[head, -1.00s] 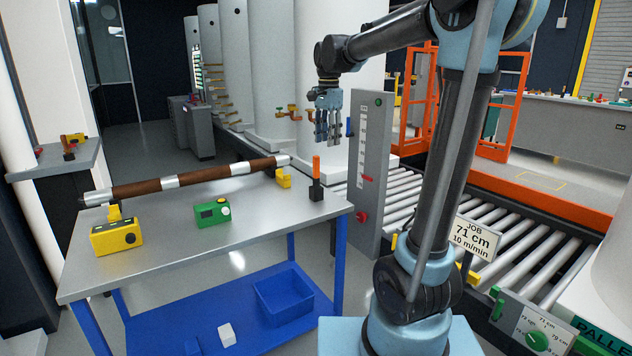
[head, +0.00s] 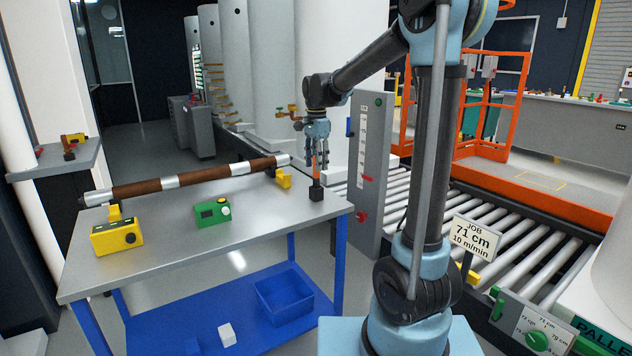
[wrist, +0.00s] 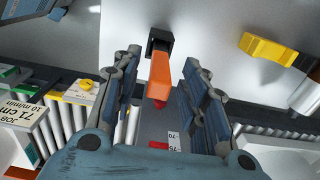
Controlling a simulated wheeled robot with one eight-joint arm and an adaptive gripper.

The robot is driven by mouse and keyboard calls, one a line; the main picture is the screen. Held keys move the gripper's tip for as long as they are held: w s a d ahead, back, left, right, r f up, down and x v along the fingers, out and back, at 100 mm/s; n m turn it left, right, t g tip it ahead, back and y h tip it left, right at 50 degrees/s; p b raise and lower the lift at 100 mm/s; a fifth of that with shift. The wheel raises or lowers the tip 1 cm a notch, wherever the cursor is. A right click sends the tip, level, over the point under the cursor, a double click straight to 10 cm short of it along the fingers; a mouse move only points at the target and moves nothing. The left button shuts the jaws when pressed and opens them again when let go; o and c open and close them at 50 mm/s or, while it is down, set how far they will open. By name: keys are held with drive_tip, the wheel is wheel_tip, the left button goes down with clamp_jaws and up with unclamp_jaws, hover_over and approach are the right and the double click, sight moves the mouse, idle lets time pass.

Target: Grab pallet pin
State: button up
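The pallet pin appears to be the upright orange piece (head: 315,172) in a small black block (head: 316,192) at the table's right end. In the wrist view the orange piece (wrist: 160,78) shows between my two finger sets, with its black block (wrist: 159,43) beyond the fingertips. My gripper (head: 316,163) points down over it and is open, with its fingers on either side. In the wrist view my gripper (wrist: 163,75) shows gaps on both sides of the orange piece. The upper part of the piece is partly hidden by the fingers in the head view.
The steel table (head: 160,245) also bears a brown and silver roller (head: 200,175), a yellow device (head: 116,237) and a green device (head: 212,211). A grey scale post (head: 370,170) stands close right of my gripper, before the roller conveyor (head: 510,240).

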sight(316, 178)
drive_tip(key=shift+s+f, duration=0.1)
drive_tip(key=shift+f, duration=3.3)
drive_tip(key=shift+c, duration=0.6)
clamp_jaws()
